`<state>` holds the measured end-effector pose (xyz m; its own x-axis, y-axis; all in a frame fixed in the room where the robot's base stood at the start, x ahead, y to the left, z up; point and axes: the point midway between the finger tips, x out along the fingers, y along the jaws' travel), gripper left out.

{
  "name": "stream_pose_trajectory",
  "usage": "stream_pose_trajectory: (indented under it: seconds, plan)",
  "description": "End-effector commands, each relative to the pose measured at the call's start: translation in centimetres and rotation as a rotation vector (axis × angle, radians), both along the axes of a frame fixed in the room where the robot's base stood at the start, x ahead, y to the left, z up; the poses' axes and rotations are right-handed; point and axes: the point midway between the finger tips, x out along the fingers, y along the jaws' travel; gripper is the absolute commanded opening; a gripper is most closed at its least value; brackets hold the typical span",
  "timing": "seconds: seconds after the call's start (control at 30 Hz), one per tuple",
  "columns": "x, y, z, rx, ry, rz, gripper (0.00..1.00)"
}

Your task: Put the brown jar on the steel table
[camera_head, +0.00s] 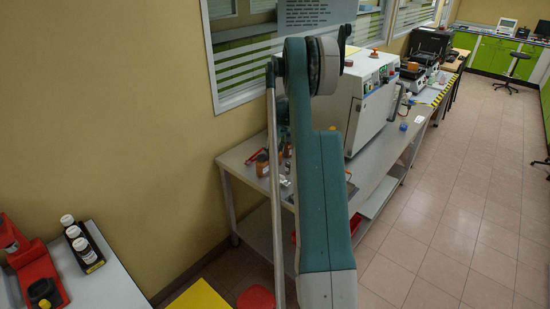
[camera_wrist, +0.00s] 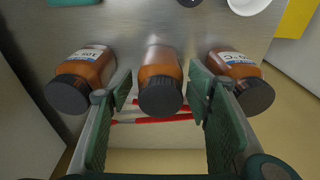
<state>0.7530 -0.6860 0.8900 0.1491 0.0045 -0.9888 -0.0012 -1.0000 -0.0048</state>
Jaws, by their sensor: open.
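Three brown jars with dark caps show in the wrist view: a middle one (camera_wrist: 160,68), a left one (camera_wrist: 88,66) and a right one (camera_wrist: 233,68). They are on a grey steel table (camera_wrist: 120,22). My gripper (camera_wrist: 161,92) is open, its green-padded fingers on either side of the middle jar with a visible gap. The left and right jars are outside the fingers. The left and right jars carry white labels; the middle one's label is not visible. In the head view, a brown jar (camera_head: 262,165) sits on the steel table (camera_head: 234,160); my arm hides my gripper there.
A white machine (camera_head: 372,105) stands on the table behind my arm. A white bowl (camera_wrist: 248,5) is near the top of the wrist view. A side table (camera_head: 115,285) at left holds a rack of bottles (camera_head: 84,245) and a red device (camera_head: 38,275).

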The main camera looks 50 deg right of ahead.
Motion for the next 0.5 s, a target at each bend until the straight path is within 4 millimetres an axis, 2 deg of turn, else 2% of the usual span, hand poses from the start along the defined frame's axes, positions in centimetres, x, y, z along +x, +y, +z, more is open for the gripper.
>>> stream_pose_trajectory:
  seconds: [0.3,0.5]
  plan:
    - [-0.8,0.0,5.3,0.0,0.0,0.0,0.49]
    - [-1.1,0.0,7.6,0.0,0.0,0.0,0.49]
